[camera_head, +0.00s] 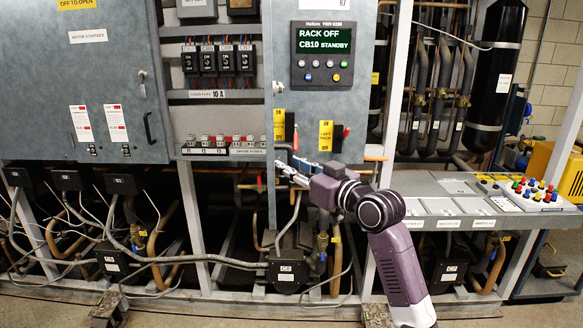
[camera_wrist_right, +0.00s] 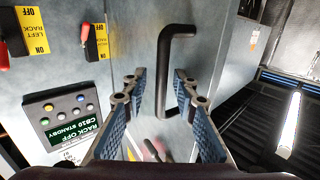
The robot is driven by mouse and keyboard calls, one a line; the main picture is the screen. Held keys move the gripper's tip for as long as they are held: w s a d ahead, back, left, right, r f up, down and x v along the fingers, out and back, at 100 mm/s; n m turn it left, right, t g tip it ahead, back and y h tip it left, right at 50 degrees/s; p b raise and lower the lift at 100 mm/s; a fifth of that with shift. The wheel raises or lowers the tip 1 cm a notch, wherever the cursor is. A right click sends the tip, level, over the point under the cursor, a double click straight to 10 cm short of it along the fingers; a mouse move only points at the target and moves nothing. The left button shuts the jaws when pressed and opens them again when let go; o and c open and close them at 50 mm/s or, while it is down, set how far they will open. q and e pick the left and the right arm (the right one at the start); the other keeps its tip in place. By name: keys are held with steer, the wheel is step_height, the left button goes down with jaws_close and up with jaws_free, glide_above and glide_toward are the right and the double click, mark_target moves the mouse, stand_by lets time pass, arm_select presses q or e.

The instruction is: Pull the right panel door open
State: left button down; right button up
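The right panel door (camera_head: 313,100) is grey metal with a display reading RACK OFF, CB10 STANDBY. It fills part of the wrist view (camera_wrist_right: 110,70), which is turned over, so its labels read upside down. A black bar handle (camera_wrist_right: 163,72) stands out from the door near its edge. My right gripper (camera_wrist_right: 159,78) is open, one blue-padded finger on each side of the handle's line; I see no contact and cannot tell the depth. In the head view my right gripper (camera_head: 284,167) is at the door's lower left, and the handle is not clearly visible. My left gripper is out of view.
Two switches with yellow labels (camera_head: 326,136) and red levers sit on the door's lower part. A fuse and breaker compartment (camera_head: 220,90) lies to the left. A sloped control console (camera_head: 440,195) stands to the right. Pipes and cables run below.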

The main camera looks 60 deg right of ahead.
steer(key=v, duration=1.2)
stand_by(0.3)
